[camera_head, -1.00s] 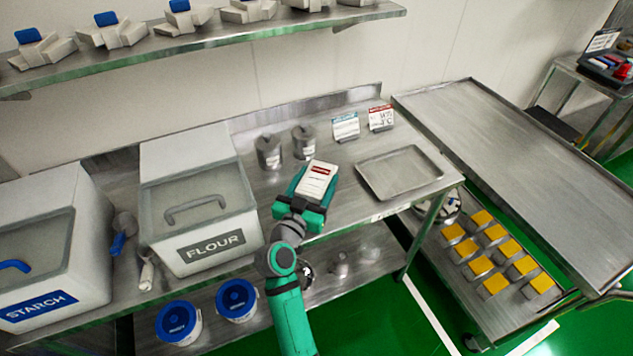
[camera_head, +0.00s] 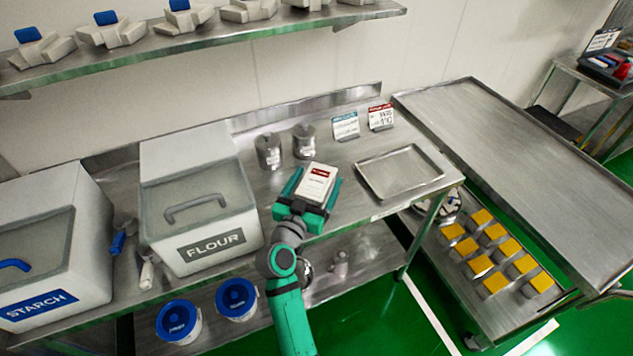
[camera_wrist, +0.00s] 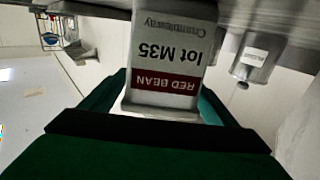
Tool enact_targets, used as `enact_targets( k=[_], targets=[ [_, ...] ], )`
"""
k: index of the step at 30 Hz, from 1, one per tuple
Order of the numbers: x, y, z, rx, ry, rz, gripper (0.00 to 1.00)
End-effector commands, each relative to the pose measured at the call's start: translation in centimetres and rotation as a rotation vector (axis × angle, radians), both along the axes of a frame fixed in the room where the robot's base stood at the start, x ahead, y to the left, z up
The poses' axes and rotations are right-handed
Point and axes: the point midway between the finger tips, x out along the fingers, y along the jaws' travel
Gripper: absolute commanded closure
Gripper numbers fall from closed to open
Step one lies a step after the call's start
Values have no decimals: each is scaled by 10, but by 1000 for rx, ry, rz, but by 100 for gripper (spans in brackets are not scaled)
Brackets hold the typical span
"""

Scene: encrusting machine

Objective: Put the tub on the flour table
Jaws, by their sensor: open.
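The tub is a white box-like container with a dark red band (camera_head: 315,184), standing on the steel flour table (camera_head: 345,215). In the wrist view the tub (camera_wrist: 172,45) appears upside down, with a label reading "RED BEAN lot M35". My gripper (camera_head: 307,197) is open, with its green fingers on either side of the tub. In the wrist view the fingers flank the lower part of the picture of the tub. I cannot tell whether they touch it. The tub's underside is hidden in the head view.
A flour bin (camera_head: 195,205) stands to the left, with a starch bin (camera_head: 45,245) beyond it. Two grey canisters (camera_head: 269,152) stand behind the tub. A shallow tray (camera_head: 400,172) lies to the right, and two small signs (camera_head: 345,127) stand at the back.

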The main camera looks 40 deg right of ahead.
Motion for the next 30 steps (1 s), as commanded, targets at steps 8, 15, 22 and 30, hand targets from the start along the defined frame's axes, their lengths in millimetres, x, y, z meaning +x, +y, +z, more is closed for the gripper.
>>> enact_targets(
  k=[8,15,22,30],
  targets=[
    [-20,34,0,1,0,4,19],
    [-45,74,0,2,1,3,19],
    [-59,98,1,1,-1,1,19],
    [-63,103,1,1,-1,0,19]
  ],
)
